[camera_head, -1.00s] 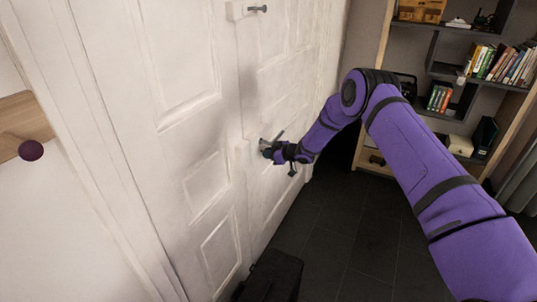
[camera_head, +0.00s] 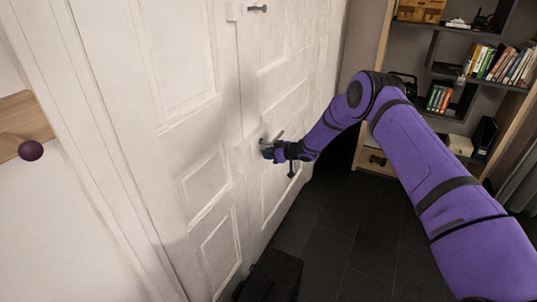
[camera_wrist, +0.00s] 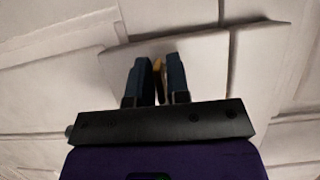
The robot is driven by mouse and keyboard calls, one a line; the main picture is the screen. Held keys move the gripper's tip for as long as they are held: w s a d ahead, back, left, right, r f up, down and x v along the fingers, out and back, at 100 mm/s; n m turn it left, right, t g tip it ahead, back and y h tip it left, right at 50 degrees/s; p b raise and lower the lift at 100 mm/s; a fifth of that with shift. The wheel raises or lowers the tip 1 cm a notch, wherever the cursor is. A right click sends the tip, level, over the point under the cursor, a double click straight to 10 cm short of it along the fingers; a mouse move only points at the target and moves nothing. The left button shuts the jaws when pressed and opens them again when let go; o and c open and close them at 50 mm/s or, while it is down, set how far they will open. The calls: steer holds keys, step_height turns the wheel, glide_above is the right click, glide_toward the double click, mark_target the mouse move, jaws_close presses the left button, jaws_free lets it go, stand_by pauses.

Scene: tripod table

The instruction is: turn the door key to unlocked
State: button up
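A white panelled door (camera_head: 190,75) stands on the left, with a grey lever handle (camera_head: 278,137) at mid height. My gripper (camera_head: 267,153) is at the door just below the handle. Most of the key is hidden by the fingers, and the keyhole cannot be seen. In the head view the key is hidden behind my gripper.
A bolt-like fitting (camera_head: 257,9) is higher on the door. A dark box-like object (camera_head: 272,277) stands on the floor by the door. A bookshelf (camera_head: 445,75) stands at the back right. The dark floor (camera_head: 335,240) between is clear.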

steer(key=shift+o, duration=0.9)
steer(key=v, duration=1)
steer(key=shift+s+d, duration=0.2)
steer(key=shift+d, duration=0.15)
steer(key=shift+r, duration=0.1)
